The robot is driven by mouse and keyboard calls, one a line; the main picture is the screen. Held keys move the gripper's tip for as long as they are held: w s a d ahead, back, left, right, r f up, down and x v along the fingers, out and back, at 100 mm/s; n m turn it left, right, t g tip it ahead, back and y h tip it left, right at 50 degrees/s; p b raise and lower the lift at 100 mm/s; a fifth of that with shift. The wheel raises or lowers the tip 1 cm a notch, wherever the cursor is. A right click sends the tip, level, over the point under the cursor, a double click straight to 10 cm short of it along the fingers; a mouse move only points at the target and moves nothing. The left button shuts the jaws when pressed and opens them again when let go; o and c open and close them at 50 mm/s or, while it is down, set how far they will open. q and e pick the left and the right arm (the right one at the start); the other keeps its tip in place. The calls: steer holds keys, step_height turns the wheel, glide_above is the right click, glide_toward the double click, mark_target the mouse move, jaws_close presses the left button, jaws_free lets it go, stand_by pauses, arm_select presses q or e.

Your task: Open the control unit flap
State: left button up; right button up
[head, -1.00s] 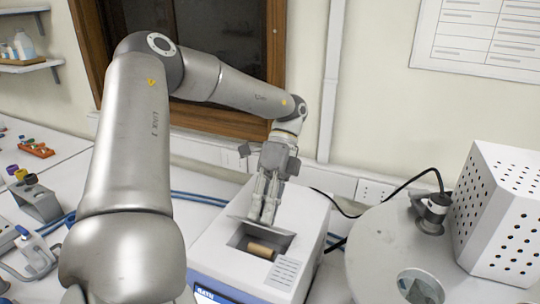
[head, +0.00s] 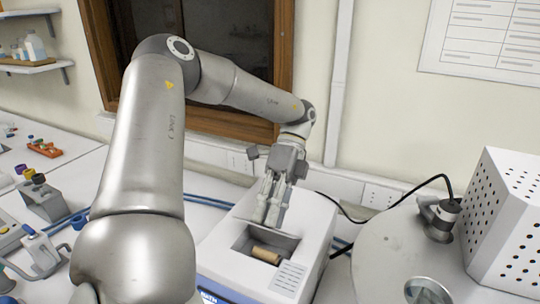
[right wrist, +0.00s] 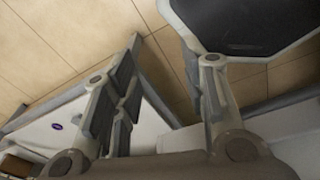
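The flap seems raised at the back edge of the opening, largely hidden behind the fingers. My left gripper (head: 267,218) points down at that back edge, fingertips at or very near it. Its fingers look close together, but their gap is unclear. My right gripper (right wrist: 160,105) has its fingers spread with nothing between them, away from the unit.
A round grey machine (head: 385,255) and a perforated white box (head: 510,220) stand right of the unit. A black cable (head: 400,190) runs behind. A grey stand (head: 40,200) and small lab items are at the left. The right wrist view shows tiled floor (right wrist: 65,35).

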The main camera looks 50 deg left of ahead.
arm_select(q)
steer(key=v, duration=0.7)
steer(key=shift+w+r, duration=0.15)
steer(key=shift+a, duration=0.1)
stand_by(0.7)
